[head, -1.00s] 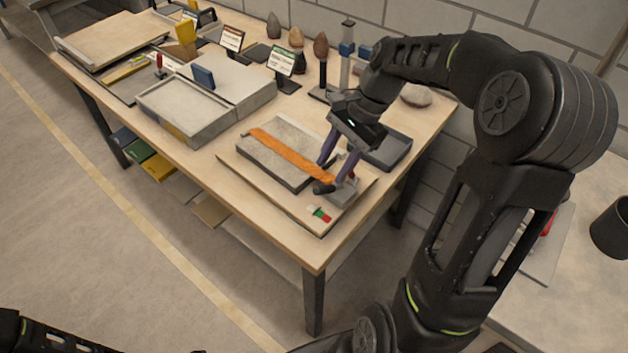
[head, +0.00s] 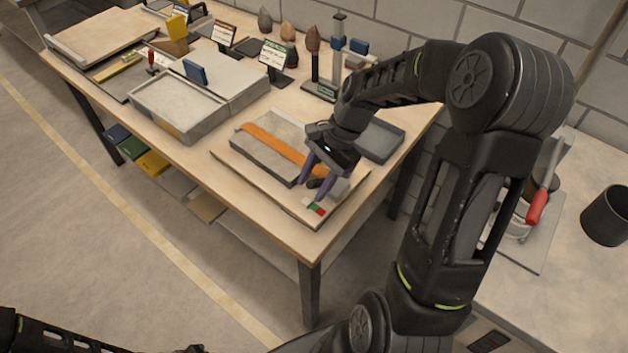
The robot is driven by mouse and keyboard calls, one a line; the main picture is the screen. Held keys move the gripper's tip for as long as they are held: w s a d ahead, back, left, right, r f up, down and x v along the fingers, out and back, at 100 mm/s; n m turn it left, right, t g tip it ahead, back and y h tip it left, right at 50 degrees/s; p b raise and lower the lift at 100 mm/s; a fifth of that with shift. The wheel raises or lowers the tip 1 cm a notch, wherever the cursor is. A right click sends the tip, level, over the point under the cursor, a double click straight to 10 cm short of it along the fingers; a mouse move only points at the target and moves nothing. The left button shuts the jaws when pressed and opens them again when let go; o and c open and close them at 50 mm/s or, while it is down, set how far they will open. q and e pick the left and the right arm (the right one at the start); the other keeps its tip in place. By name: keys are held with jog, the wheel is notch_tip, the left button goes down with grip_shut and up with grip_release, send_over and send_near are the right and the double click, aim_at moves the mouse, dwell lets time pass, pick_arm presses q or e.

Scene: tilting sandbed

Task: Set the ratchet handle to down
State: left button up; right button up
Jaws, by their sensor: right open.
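An orange strap (head: 275,144) lies across a grey slab (head: 262,150) on a wooden board (head: 240,165). It runs to a grey ratchet block (head: 339,188) at the slab's right end. The dark ratchet handle (head: 315,183) shows small beside this block, between my gripper's fingers in the picture. Its exact angle is hard to tell. A red and green marker (head: 316,208) lies just in front. My right gripper (head: 318,187) is open, with purple fingers pointing down over the ratchet and partly hiding it. Contact cannot be told. My left gripper is out of view.
A dark grey tray (head: 378,141) lies behind the ratchet. A shallow sand box (head: 178,105), small signs and several brush-like stands fill the table's left and back. A side table (head: 565,285) at right holds a black cup (head: 606,215) and a red-handled tool (head: 540,200).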

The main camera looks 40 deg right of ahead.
grip_shut()
dwell(0.4)
dwell(1.0)
